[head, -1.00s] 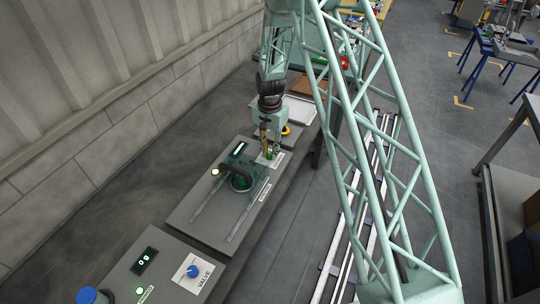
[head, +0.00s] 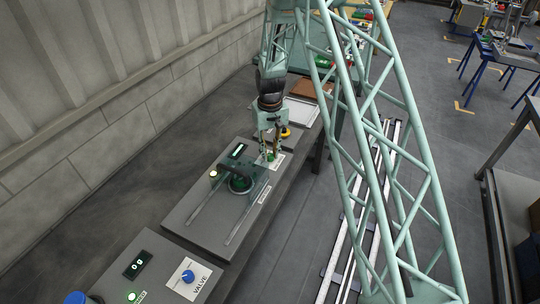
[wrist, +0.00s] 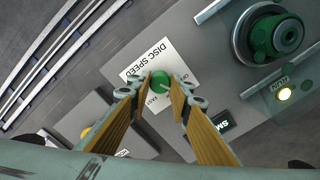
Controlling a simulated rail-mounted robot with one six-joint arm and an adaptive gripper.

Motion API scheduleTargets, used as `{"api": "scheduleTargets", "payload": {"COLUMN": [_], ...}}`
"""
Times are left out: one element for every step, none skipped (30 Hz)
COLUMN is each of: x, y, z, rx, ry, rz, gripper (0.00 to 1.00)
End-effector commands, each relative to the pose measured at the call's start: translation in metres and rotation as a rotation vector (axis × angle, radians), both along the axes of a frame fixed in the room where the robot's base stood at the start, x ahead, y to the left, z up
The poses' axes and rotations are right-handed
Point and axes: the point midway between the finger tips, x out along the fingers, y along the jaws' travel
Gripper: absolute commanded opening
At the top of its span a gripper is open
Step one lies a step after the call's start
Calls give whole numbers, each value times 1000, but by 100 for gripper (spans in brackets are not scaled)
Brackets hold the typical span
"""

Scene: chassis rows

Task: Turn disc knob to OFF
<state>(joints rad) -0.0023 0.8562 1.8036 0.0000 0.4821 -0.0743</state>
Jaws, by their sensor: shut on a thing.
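The disc knob (wrist: 160,81) is small, round and green, on a white plate lettered DISC SPEED (wrist: 148,60), with FAST printed near one side. My gripper (wrist: 161,88) is shut on the knob, one fingertip on each side of it. The fingers partly cover the plate and its markings, and I cannot read the knob's pointing clearly. In the head view, my gripper (head: 269,153) points down at the far end of the grey machine panel (head: 183,213), where the knob is mostly hidden between the fingers.
A round dark-green disc unit (head: 240,184) sits mid-panel, near a lit lamp (head: 213,174) and a small display (head: 237,150). A separate panel with a blue VALVE knob (head: 188,276) stands nearer. A yellow knob (head: 285,132) lies just beyond my gripper. The wall runs along the left.

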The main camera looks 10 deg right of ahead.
Motion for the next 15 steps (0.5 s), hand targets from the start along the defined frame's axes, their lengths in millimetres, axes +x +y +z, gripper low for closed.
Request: {"api": "scheduleTargets", "payload": {"x": [0,0,0,0,0,0,0,0,0,0,1,1,1,1,1], "y": [0,0,0,0,0,0,0,0,0,0,0,0,0,0,0], "z": [-1,-1,-1,-1,-1,-1,-1,-1,-1,-1,-1,-1,-1,-1,-1], "rx": [0,0,0,0,0,0,0,0,0,0,0,0,0,0,0], "ry": [0,0,0,0,-1,-1,-1,-1,-1,-1,-1,-1,-1,-1,-1], "rz": [37,61,93,117,142,174,198,222,254,277,301,331,353,374,401], "gripper": [8,8,8,8,8,8,8,8,8,8,8,8,8,8,8]}}
